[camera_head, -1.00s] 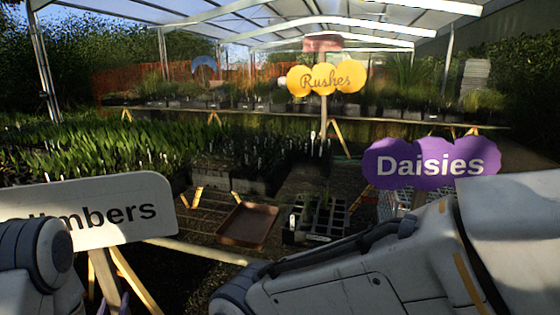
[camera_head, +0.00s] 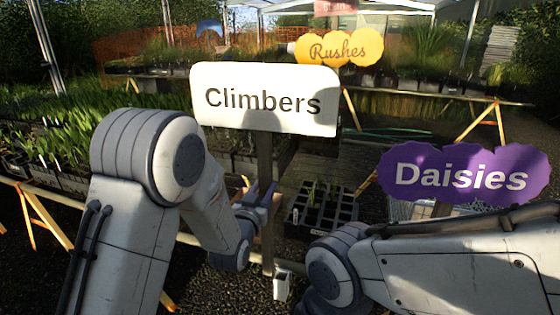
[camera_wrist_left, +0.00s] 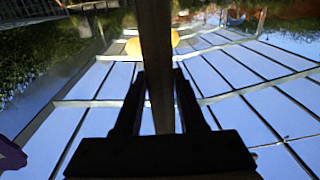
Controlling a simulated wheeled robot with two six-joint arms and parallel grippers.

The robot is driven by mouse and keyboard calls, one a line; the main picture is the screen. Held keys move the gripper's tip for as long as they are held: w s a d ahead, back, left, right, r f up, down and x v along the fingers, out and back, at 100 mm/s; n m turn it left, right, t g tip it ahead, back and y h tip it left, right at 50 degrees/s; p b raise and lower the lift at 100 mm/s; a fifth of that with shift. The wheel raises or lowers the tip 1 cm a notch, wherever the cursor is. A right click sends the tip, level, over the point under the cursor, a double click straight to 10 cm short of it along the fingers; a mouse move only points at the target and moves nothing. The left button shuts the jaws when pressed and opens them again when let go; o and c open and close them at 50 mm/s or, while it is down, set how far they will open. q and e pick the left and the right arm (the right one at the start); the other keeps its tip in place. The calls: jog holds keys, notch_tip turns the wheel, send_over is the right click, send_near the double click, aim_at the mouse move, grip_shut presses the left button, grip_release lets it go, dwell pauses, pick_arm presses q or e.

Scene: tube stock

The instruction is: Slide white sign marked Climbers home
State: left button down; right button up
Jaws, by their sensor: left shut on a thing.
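The white sign marked Climbers (camera_head: 264,98) stands upright in the middle of the head view, on a dark wooden post (camera_head: 265,155). My left gripper (camera_head: 262,197) is shut on that post below the board. In the left wrist view the post (camera_wrist_left: 155,50) runs between the two fingers of the gripper (camera_wrist_left: 158,88). The post's lower end shows near a small pale holder-like piece (camera_head: 282,286) on the gravel; I cannot tell whether they touch. My right arm crosses the lower right, but its gripper is not in view.
A purple Daisies sign (camera_head: 463,174) stands at the right, above my right arm. A yellow Rushes sign (camera_head: 338,49) is farther back. A black cell tray (camera_head: 322,207) lies behind the post. Plant benches (camera_head: 40,185) stand at left and back.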

pick_arm(q)
jog(key=d+r+h, duration=0.1)
jog(key=d+r, duration=0.4)
jog(key=shift+m, duration=0.3)
jog(key=shift+w+a+f+b, duration=0.1)
jog(key=shift+a+f+b, duration=0.1)
jog(key=shift+f+b, duration=0.85)
jog(key=shift+w+a+f+b, duration=0.15)
jog(key=shift+f+b, duration=0.15)
jog(key=shift+f, duration=1.3)
jog(key=shift+s, duration=0.15)
jog(key=shift+s+b, duration=0.15)
jog(key=shift+b, duration=0.15)
jog(key=shift+f, duration=0.1)
jog(key=shift+f+b, duration=0.8)
jog(key=shift+b, duration=0.25)
